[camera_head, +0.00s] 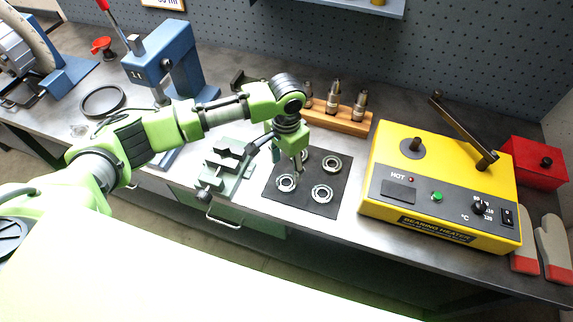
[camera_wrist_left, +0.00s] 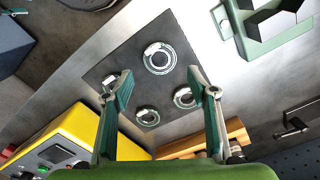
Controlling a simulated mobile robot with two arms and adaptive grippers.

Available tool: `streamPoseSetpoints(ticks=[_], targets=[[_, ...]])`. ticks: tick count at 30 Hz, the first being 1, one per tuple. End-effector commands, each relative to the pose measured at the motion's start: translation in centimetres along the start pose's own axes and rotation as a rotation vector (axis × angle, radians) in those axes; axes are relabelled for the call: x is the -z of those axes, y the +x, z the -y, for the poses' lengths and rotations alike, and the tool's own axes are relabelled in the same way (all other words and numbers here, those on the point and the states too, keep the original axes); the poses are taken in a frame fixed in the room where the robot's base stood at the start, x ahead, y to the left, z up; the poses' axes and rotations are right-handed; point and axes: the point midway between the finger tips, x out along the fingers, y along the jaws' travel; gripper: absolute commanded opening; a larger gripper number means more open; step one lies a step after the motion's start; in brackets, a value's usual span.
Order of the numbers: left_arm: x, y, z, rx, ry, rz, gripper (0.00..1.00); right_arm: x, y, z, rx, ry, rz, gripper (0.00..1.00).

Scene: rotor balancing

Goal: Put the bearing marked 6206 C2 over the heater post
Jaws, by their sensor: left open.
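Several ring-shaped bearings lie flat on a dark square mat (camera_head: 267,190): a front-left bearing (camera_head: 287,183), a front-right bearing (camera_head: 322,193), a back-right bearing (camera_head: 332,163), and one partly hidden behind my gripper. Their markings are too small to read, so I cannot tell which is 6206 C2. My left gripper (camera_head: 298,166) is open and empty above the mat. In the left wrist view its fingers (camera_wrist_left: 160,88) are spread above the bearings, with one bearing (camera_wrist_left: 184,97) close to a finger. The heater post (camera_head: 412,146) stands bare on the yellow bearing heater (camera_head: 390,189).
A wooden block with metal pieces (camera_head: 345,124) stands behind the mat. A small green vise (camera_head: 228,165) is left of it, and a blue press (camera_head: 178,60) farther left. A red box (camera_head: 535,163) and gloves (camera_head: 552,245) lie right of the heater.

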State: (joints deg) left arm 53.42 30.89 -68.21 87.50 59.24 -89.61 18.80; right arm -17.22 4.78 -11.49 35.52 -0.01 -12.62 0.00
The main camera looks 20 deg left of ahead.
Motion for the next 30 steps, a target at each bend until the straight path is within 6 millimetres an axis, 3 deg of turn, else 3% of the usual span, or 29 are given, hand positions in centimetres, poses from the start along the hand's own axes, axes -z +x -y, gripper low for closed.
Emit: streamPoseSetpoints(ticks=[9, 18, 28, 30], targets=[[0.0, 4.1, 0.0, 0.001, 0.002, -0.001, 0.53, -0.4, 5.0, 0.4, 0.003, 0.002, -0.001, 0.35], [0.1, 6.8, -0.1, -0.001, 0.001, -0.001, 0.53, -0.3, 4.9, 0.7, 0.007, 0.004, -0.002, 0.35], [0.1, 7.2, -0.1, 0.0, 0.001, -0.002, 0.53, -0.3, 4.9, 0.6, 0.006, 0.004, -0.002, 0.35], [0.1, 7.2, -0.1, 0.0, 0.001, -0.002, 0.35, -0.3, 4.9, 0.6, 0.005, 0.003, -0.002, 0.35]])
